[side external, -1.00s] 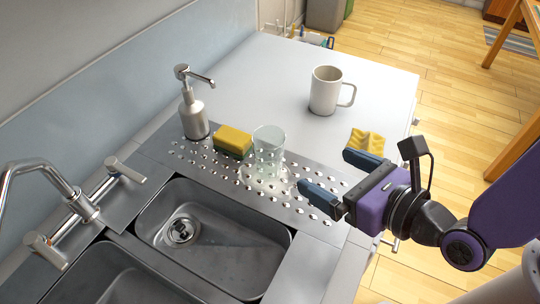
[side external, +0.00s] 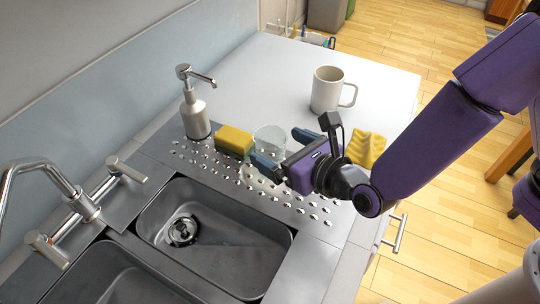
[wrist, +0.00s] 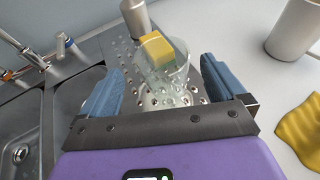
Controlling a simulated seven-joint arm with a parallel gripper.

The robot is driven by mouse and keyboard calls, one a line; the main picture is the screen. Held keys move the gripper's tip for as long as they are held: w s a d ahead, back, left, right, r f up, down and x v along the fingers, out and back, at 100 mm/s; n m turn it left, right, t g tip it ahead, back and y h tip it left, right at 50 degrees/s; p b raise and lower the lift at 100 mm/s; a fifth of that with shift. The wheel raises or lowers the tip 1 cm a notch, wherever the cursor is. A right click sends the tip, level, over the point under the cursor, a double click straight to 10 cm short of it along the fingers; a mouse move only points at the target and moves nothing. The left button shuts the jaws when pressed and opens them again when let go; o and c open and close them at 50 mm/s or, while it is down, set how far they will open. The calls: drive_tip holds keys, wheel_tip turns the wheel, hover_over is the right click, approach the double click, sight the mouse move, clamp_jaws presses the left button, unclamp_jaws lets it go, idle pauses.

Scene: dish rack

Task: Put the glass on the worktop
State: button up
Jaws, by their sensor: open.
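The clear glass (side external: 270,138) stands on the perforated metal drainer beside the sink, just right of the yellow sponge. In the wrist view the glass (wrist: 165,76) is ahead of my gripper, in line with the gap between the fingers. My gripper (side external: 284,150) is open, with its blue fingers close to the glass; the near finger hides its lower part in the side view. I cannot tell whether the fingers reach past the glass wall. The bare worktop (side external: 270,75) lies behind the drainer.
A yellow-and-green sponge (side external: 234,141) and a soap dispenser (side external: 195,115) stand left of the glass. A white mug (side external: 327,90) stands on the worktop. A yellow cloth (side external: 366,148) lies at right. The sink (side external: 210,240) is in front.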

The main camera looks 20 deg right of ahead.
sight(270, 129)
drive_tip(key=shift+x, duration=2.25)
drive_tip(key=shift+d, duration=0.15)
drive_tip(key=c, duration=1.3)
drive_tip(key=shift+r, duration=0.1)
drive_tip(key=shift+r, duration=0.1)
drive_tip(key=shift+r, duration=0.5)
wheel_tip(270, 129, up, 2)
drive_tip(key=shift+r, duration=0.15)
drive_tip(key=s+d+r, duration=0.4)
drive_tip(key=s+d, duration=0.1)
drive_tip(key=s+d+r, duration=0.4)
drive_tip(key=s+r, duration=0.1)
drive_tip(key=shift+d+r, duration=0.2)
drive_tip(key=shift+d, duration=0.15)
